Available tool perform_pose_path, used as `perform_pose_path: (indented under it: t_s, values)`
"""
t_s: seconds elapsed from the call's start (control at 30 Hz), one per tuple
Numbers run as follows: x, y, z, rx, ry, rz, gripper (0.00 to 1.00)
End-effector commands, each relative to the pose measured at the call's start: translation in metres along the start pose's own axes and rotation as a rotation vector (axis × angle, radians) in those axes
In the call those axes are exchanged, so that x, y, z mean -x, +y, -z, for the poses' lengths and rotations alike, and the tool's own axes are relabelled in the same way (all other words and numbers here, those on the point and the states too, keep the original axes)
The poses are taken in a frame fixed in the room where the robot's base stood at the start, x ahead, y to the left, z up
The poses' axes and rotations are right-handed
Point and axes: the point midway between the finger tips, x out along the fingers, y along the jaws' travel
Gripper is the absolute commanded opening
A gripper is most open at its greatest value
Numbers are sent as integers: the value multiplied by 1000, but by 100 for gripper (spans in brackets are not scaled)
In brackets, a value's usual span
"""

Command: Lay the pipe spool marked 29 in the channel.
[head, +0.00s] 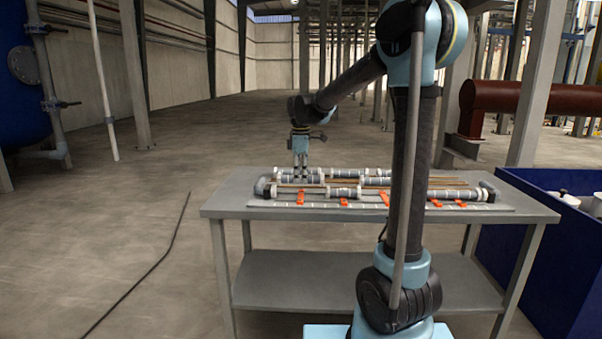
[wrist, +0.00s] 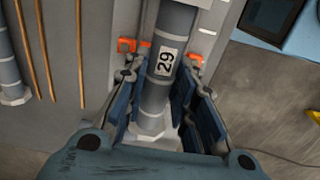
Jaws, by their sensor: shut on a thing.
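The grey pipe spool marked 29 (wrist: 165,62) has pale bands and a white label. My gripper (wrist: 160,115) is shut on it, with a blue-padded finger on each side. The spool lies lengthwise between orange clips (wrist: 132,45) of the channel in the wrist view; whether it rests on the channel floor or hangs just above, I cannot tell. In the head view my gripper (head: 300,174) points down at the left part of the rack on the table. The channel (head: 406,198) runs along the rack's front, with orange clips and other grey pipe pieces along it.
The grey table (head: 230,205) has a bare strip at its left and front. Thin copper-coloured rods (wrist: 40,50) and another grey pipe (wrist: 8,65) lie beside the held spool. A blue bin (head: 540,250) stands right of the table. Open floor lies to the left.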

Motion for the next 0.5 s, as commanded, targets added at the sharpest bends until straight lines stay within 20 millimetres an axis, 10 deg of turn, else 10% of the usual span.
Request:
perform_pose_path:
  t_s: [0.5]
  values:
    - [-33, 0, 0, 0, 0, 0, 0]
